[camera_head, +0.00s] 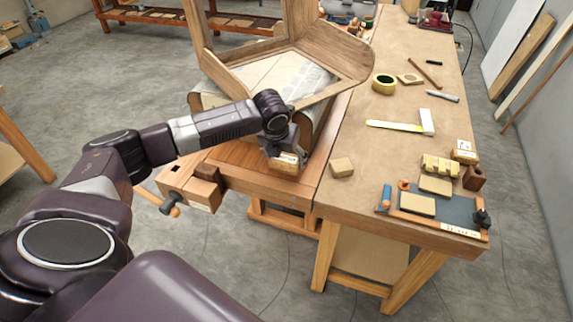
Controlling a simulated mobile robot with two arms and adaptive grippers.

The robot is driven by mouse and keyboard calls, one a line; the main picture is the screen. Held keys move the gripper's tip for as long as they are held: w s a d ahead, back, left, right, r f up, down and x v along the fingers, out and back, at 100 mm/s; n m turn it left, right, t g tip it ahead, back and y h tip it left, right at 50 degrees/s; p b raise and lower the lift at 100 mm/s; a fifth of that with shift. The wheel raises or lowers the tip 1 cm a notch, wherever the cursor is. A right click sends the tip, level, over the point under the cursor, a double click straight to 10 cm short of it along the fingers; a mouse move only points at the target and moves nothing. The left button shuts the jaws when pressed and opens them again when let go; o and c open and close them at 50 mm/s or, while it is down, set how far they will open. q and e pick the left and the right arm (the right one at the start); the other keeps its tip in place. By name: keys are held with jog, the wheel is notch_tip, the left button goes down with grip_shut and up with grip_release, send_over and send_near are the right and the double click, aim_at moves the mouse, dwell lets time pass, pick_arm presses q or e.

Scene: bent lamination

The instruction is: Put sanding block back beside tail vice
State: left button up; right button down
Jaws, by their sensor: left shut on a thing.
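My left gripper (281,142) points down over the wooden bench top and is shut on a wood-coloured block with a pale label, which looks like the sanding block (287,165). The block is at or just above the bench surface; I cannot tell whether it touches. Its upper part is hidden by the gripper. The tail vice (203,190), with its wooden jaw and handle, is at the bench's near left corner, left of the block and apart from it. My right gripper is not in view.
A curved wooden chair-like frame (345,52) stands over a form just behind my gripper. Bare wood lies between block and vice.

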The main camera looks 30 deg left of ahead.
aim_at(286, 176)
pick_arm(q)
notch_tip(286, 176, down, 4)
jog(key=shift+s+r+p, duration=0.1)
jog(key=shift+p, duration=0.6)
jog(key=shift+w, duration=0.25)
jog(key=shift+f+p, duration=0.3)
jog(key=shift+f, duration=0.05)
jog(key=shift+f, duration=0.15)
jog(key=o, duration=1.1)
jog(key=b+v, duration=0.2)
jog(key=v, duration=1)
